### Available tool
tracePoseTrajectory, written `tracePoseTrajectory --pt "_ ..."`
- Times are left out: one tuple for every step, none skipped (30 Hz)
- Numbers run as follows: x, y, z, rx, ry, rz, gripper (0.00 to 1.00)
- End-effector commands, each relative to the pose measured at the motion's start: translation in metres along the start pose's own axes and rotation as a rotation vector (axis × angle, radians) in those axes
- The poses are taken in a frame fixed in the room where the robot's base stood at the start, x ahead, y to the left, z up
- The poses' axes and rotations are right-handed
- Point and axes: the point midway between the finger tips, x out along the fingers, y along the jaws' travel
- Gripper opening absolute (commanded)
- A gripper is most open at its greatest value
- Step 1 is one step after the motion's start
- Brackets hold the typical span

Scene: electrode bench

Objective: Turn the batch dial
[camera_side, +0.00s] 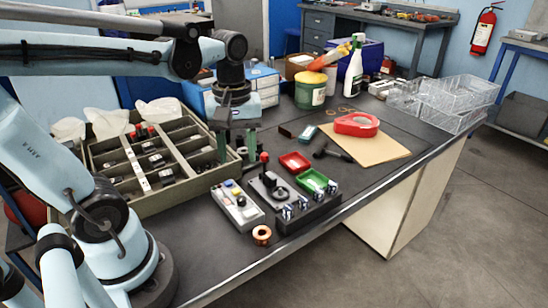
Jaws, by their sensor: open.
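A dark control box (305,207) stands near the front edge of the bench.
A grey button box (239,208) and a copper coil (262,235) lie beside the control box. Red (295,162) and green (312,181) trays are close by. A compartment tray (190,197) fills the left.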

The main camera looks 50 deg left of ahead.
Motion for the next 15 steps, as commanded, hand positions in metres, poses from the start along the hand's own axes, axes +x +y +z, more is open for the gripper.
tracePoseTrajectory --pt "0.002 0.0 0.0 -0.007 -0.003 -0.003 0.48" --pt "0.004 0.0 0.0 -0.008 -0.003 -0.004 0.48" --pt "0.007 0.0 0.0 -0.007 -0.002 -0.003 0.48" --pt "0.01 0.0 0.0 -0.006 -0.002 -0.003 0.48" --pt "0.013 0.0 0.0 -0.006 -0.002 -0.003 0.48" --pt "0.017 0.0 0.0 -0.005 -0.002 -0.002 0.48" --pt "0.021 0.0 0.0 -0.005 -0.001 -0.002 0.48" --pt "0.025 0.0 0.0 -0.005 -0.001 -0.002 0.48" --pt "0.03 0.0 0.0 -0.004 -0.001 -0.002 0.48" --pt "0.034 0.0 0.0 -0.004 -0.001 -0.002 0.48" --pt "0.038 0.0 0.0 -0.004 -0.001 -0.001 0.48" --pt "0.043 0.0 0.0 -0.004 -0.001 -0.001 0.48" --pt "0.047 0.0 0.0 -0.003 -0.001 -0.001 0.48" --pt "0.051 0.0 0.0 -0.003 -0.001 -0.001 0.48" --pt "0.056 0.0 0.0 -0.003 -0.001 -0.001 0.48"
